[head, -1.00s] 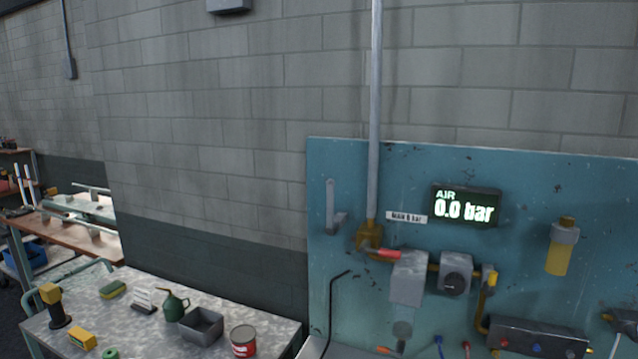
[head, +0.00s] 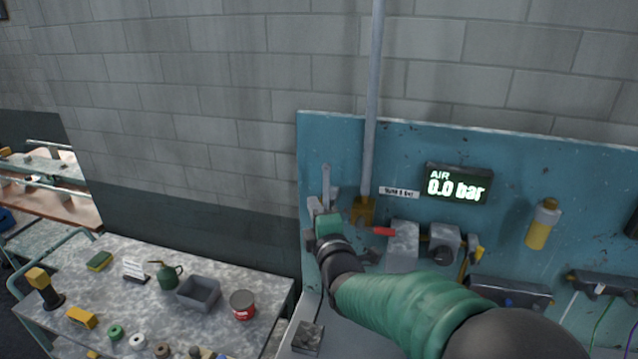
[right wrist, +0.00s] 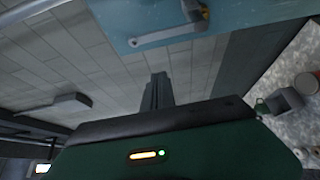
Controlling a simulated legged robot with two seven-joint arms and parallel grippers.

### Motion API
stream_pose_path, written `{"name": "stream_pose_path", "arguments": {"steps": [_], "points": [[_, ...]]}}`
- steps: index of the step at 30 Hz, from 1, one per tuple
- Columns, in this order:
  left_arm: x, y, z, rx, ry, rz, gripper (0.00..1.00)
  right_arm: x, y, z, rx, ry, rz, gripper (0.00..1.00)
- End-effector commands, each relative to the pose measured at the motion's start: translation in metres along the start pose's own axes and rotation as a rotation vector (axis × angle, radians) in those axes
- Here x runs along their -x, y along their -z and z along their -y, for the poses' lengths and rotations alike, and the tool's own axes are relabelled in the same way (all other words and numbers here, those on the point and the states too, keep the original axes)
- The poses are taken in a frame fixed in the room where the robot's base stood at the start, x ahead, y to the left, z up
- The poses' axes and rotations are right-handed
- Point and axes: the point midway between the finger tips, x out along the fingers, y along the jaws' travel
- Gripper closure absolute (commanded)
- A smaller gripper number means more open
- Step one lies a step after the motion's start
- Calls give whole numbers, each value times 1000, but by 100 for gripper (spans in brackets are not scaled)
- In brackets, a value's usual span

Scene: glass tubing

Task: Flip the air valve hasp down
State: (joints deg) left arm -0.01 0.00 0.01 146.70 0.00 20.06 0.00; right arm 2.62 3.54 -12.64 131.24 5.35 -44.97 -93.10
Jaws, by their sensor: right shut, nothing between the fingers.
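The hasp, a grey metal strip (head: 326,180), stands upright at the left edge of the teal panel in the head view. In the right wrist view it appears as a grey bar (right wrist: 172,33) on the blue panel. The brass air valve (head: 362,209) with its red handle (head: 383,231) sits right of it, under a vertical pipe. My right gripper (head: 312,206) is shut and empty, just below and left of the hasp's upper part. Its fingers also show in the right wrist view (right wrist: 158,84), apart from the bar. My arm hides the hasp's lower mount. My left gripper is not in view.
A metal-topped bench (head: 225,330) at left holds a grey bin (head: 198,293), red can (head: 242,305) and oil can (head: 168,275).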

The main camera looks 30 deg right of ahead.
Motion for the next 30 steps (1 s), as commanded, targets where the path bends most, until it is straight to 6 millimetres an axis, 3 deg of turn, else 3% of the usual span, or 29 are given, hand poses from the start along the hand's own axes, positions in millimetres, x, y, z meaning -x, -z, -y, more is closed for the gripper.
{"name": "stream_pose_path", "arguments": {"steps": [5, 17, 22, 30], "points": [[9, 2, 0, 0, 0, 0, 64, -18, 1, -1, 2, 4, 0, 100], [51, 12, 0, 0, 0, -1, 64, -102, 0, -3, -1, 5, 1, 100], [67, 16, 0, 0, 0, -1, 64, -90, -28, -3, -1, 5, 3, 100], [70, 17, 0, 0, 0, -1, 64, -87, -37, 1, -1, 2, -2, 100]]}}
